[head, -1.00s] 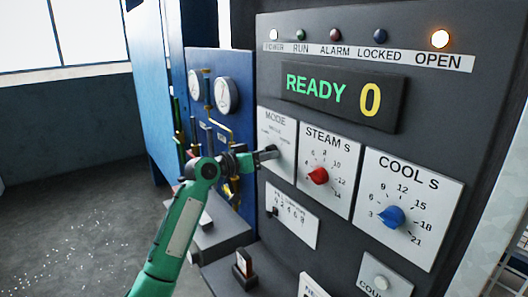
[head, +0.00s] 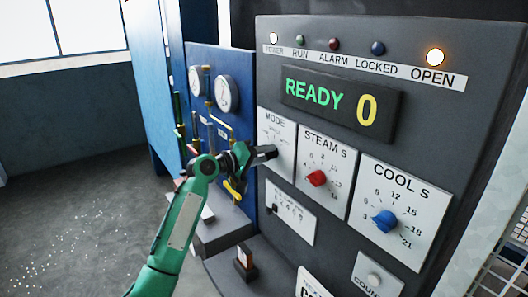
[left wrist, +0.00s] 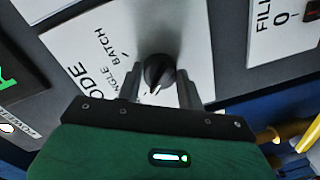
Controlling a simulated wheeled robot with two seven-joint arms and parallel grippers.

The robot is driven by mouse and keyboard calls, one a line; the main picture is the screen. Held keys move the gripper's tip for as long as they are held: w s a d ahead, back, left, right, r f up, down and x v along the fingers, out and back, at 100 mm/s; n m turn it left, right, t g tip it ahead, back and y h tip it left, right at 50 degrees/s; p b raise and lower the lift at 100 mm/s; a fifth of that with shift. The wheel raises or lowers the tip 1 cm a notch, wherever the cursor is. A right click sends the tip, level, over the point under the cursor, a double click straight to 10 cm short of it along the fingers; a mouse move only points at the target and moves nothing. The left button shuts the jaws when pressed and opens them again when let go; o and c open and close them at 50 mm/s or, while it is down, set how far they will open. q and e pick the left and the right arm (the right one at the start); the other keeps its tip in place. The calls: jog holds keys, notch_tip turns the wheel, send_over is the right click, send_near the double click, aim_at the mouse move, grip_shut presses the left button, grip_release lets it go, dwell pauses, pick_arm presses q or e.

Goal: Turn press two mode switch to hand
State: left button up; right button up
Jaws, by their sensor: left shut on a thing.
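The white mode panel (head: 286,138) is at the left of the press's control face. In the left wrist view its black mode switch knob (left wrist: 158,70) sits between the two fingers of my left gripper (left wrist: 159,86), which is shut on it. A white pointer mark shows on the knob's lower edge. The words BATCH and part of SINGLE show on the panel (left wrist: 190,28); I cannot make out a hand label. In the head view my left gripper (head: 268,152) reaches the panel from the left and hides the knob. My right gripper is not in view.
The steam dial (head: 317,178) with a red knob and the cool dial (head: 385,221) with a blue knob are right of the mode panel. The display (head: 340,104) reads READY 0. Gauges (head: 224,93) and pipes stand left, behind my arm. Open floor (head: 70,210) lies far left.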

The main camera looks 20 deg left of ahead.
pick_arm(q)
jog(key=shift+n, duration=0.3)
dwell(0.4)
jog(key=o, duration=1)
jog(key=b+v, duration=0.6)
jog(key=v, duration=0.7)
jog(key=shift+s+a, duration=0.3)
jog(key=shift+a, duration=0.05)
jog(key=shift+f, duration=0.15)
